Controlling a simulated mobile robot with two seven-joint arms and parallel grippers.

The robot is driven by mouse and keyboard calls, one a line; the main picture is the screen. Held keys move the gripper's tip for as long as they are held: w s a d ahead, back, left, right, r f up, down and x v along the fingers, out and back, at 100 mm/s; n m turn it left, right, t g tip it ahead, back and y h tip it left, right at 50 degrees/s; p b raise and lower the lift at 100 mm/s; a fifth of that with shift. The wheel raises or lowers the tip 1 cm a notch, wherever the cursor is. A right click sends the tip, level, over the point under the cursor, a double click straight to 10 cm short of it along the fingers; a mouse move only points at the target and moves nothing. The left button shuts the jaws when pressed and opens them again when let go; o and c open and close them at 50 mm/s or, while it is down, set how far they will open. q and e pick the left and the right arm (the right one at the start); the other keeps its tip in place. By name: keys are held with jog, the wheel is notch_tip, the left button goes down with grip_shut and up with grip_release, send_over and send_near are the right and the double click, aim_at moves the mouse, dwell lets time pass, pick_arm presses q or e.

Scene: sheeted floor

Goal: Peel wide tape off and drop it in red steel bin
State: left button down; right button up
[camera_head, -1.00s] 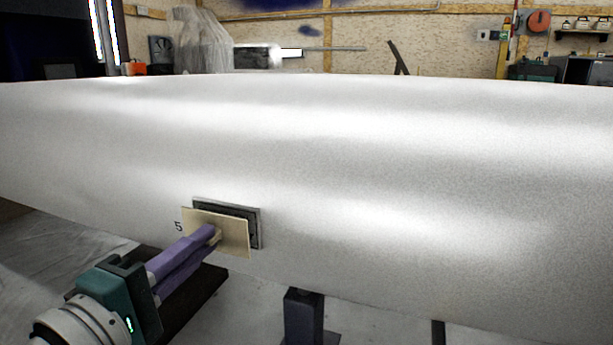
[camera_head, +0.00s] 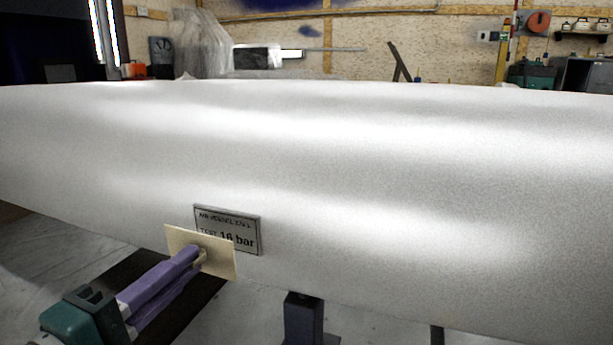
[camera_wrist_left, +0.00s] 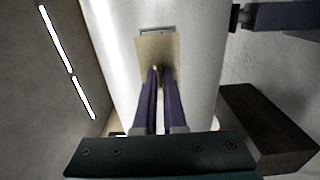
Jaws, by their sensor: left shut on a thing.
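The wide tape (camera_head: 221,266) is a flat beige rectangle. My left gripper (camera_head: 200,254) has purple fingers and is shut on it. The tape stands off in front of the plate (camera_head: 240,233) and hides its lower left part. The plate is grey, with black lettering that includes "16 bar", and sits on the side of a large white cylinder (camera_head: 330,165). In the left wrist view, the tape (camera_wrist_left: 157,49) is between the fingertips, with the plate's edge just beyond it. The right gripper and a red steel bin are not in view.
A dark purple support post (camera_head: 303,318) stands below the cylinder. A dark flat beam (camera_head: 195,305) lies near the sheeted floor under my left arm. Shelves, a plastic-draped item and a wooden wall are far behind the cylinder.

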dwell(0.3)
pick_arm(q)
jog(key=shift+p+v, duration=0.5)
jog(key=shift+v, duration=1.55)
